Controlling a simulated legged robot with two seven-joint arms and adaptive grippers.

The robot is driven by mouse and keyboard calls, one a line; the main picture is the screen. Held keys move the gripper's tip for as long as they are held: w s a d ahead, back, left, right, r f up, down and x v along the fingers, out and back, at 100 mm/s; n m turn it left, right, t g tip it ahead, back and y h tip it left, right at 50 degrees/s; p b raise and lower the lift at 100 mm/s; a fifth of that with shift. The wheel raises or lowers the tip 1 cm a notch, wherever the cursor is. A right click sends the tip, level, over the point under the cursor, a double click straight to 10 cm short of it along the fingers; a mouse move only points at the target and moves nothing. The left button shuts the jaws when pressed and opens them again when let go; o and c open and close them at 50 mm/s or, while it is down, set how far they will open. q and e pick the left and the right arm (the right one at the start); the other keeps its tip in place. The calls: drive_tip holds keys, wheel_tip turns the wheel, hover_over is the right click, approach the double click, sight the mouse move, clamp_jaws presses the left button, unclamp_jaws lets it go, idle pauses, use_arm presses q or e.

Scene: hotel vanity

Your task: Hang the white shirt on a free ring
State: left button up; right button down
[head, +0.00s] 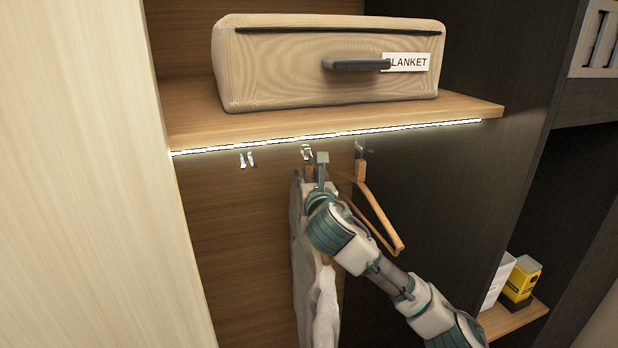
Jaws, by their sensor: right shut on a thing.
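The white shirt (302,255) hangs under the lit shelf, just left of my right arm and partly hidden by it. My right gripper (321,165) is up at the rings, shut on the top of the shirt's hanger, which is mostly hidden behind the gripper. A metal ring (307,152) is just left of the gripper tips; I cannot tell whether the hanger's hook is in it. A bare wooden hanger (378,215) hangs from the ring at the right (360,150). My left gripper is out of view.
A beige blanket bag (300,65) with a grey handle sits on the shelf (320,124) above. A pale panel (90,180) bounds the left side. A yellow box (521,280) and a white box (497,281) stand on a low shelf at the right.

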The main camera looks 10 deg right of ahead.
drive_tip(key=shift+f, duration=0.4)
idle(0.8)
drive_tip(key=c, duration=0.9)
unclamp_jaws()
drive_tip(key=shift+s, duration=0.1)
